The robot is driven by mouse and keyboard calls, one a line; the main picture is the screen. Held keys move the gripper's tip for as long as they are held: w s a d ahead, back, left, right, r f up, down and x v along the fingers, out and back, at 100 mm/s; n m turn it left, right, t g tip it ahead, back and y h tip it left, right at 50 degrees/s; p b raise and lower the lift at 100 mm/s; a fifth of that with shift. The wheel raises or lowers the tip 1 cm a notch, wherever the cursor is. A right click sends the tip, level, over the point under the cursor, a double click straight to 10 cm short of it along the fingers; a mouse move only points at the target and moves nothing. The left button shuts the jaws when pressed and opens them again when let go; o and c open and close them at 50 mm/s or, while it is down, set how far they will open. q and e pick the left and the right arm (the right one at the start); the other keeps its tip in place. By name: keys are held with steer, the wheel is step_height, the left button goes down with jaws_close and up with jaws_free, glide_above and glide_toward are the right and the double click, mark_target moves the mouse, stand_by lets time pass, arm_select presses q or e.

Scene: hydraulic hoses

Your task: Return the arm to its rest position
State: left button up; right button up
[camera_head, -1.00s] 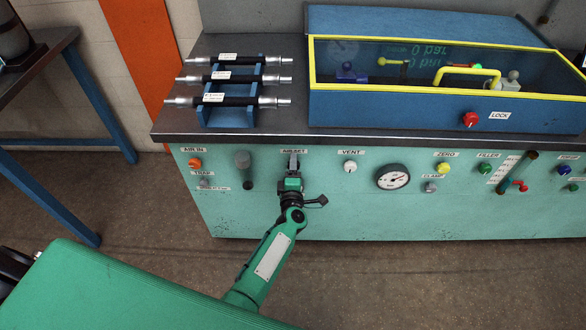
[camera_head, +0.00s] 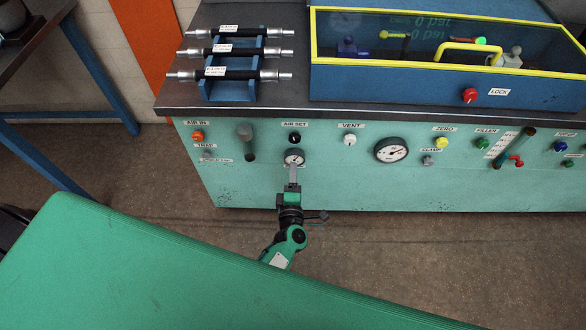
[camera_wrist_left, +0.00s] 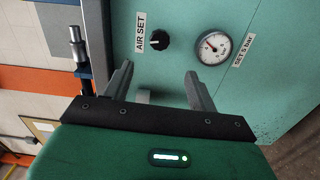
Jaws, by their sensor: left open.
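My left gripper (camera_head: 292,187) is in front of the green bench panel, just below the small gauge (camera_head: 294,158) and the black AIR SET knob (camera_head: 294,138). In the left wrist view my left gripper (camera_wrist_left: 158,88) has its two fingers apart with nothing between them. The AIR SET knob (camera_wrist_left: 159,40) and the gauge (camera_wrist_left: 213,48), labelled SET 5 bar, show beyond the fingertips, clear of them. My left arm hangs down from the gripper and passes behind my green body cover. My right gripper is in neither view.
Several hoses lie on a blue rack (camera_head: 231,88) on the bench top. A blue test box with a yellow-framed window (camera_head: 440,62) stands at the right. The panel carries a black-rimmed gauge (camera_head: 391,151) and a lever (camera_head: 246,142). Floor in front is clear.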

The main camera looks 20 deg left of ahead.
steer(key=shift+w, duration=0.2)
